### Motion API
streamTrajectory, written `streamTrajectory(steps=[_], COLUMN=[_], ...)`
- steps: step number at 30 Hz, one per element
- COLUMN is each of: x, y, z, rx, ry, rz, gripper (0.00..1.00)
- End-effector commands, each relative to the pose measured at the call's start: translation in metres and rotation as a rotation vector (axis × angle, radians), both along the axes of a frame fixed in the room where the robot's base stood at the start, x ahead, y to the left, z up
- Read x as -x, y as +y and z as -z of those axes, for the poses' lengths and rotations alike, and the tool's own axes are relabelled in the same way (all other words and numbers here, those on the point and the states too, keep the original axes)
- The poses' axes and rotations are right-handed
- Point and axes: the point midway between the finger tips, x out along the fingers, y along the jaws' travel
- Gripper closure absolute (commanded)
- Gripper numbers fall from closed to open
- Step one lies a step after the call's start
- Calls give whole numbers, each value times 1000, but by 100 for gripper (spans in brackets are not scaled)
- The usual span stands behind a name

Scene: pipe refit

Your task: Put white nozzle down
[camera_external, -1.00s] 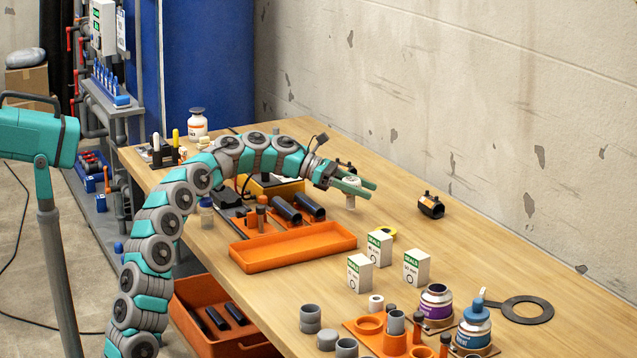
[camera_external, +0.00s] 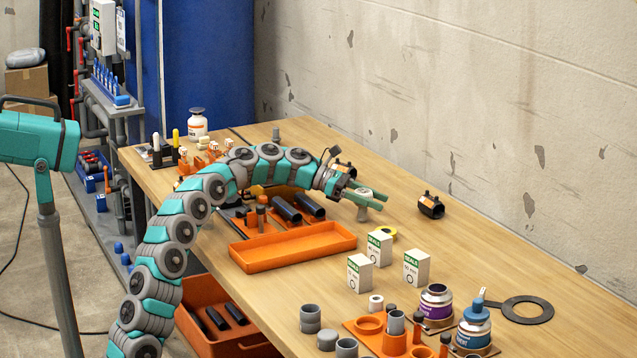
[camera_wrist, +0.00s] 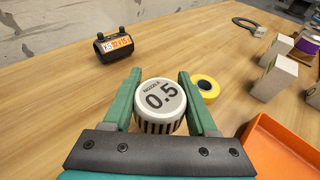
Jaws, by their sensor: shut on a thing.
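The white nozzle (camera_wrist: 161,99), with "NOZZLE 0.5" on its top and a dark ribbed side, sits upright between the two green fingers of my gripper (camera_wrist: 159,78) in the wrist view. In the external view my gripper (camera_external: 367,197) is over the table's middle, shut on the nozzle (camera_external: 362,212), whose lower part shows below the fingers. Its base is at or just above the wooden table (camera_external: 400,280); I cannot tell if it touches.
A yellow tape roll (camera_wrist: 207,88) lies close right of the nozzle. White seal boxes (camera_external: 378,247) and an orange tray (camera_external: 290,252) stand nearer the camera.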

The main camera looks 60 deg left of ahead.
Motion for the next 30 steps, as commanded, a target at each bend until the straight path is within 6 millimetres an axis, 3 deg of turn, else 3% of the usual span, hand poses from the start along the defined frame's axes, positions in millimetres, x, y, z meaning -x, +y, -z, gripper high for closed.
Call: streamTrajectory(steps=[4,5,12,23,30], x=[0,0,0,0,27], y=[-1,-1,0,1,29], z=[3,3,3,0,-14], rx=[1,0,0,-2,2], ry=[1,2,0,-2,-1], rz=[2,2,0,-1,-2], gripper=[96,40,13,12,12])
